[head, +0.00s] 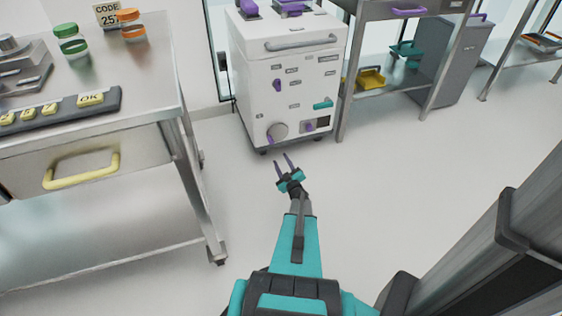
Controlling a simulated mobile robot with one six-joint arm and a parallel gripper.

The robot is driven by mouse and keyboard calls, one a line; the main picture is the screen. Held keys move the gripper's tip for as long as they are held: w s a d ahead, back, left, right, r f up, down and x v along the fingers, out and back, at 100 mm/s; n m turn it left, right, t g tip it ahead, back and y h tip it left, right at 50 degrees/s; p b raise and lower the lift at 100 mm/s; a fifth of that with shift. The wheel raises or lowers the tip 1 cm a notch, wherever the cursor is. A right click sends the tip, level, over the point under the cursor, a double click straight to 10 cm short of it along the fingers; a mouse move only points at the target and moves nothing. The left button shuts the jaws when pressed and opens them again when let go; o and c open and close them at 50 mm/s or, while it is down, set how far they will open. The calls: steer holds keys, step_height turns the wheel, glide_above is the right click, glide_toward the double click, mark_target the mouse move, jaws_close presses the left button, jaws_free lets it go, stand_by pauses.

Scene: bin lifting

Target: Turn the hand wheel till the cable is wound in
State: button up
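A white wheeled cabinet (292,75) stands at the back centre. Low on its front is a round grey disc (281,130) with a purple grip (274,141) at its left; this looks like the hand wheel. To its right is a small dark panel (318,124) with a purple part beside it. I cannot make out a cable for certain. My gripper (282,159) is over the floor in front of the cabinet, apart from the wheel. Its two purple fingers are spread, with nothing between them.
A steel bench (150,87) with a yellow-handled drawer (80,171) stands at the left. A steel shelf table (385,10) with a yellow tray (371,78) stands right of the cabinet. The floor (400,170) between is clear.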

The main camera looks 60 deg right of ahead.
stand_by(0.3)
steer(key=shift+w+d+r+n+b, duration=0.15)
steer(key=shift+n+b, duration=2.1)
steer(key=shift+n, duration=2.3)
steer(key=shift+w+d+n+b, duration=0.1)
steer(key=shift+w+n+b, duration=0.1)
steer(key=shift+n+b, duration=3.2)
steer(key=shift+w+d+r+n+b, duration=0.15)
steer(key=shift+n+b, duration=1)
steer(key=shift+n, duration=4.5)
steer(key=shift+w+f, duration=0.1)
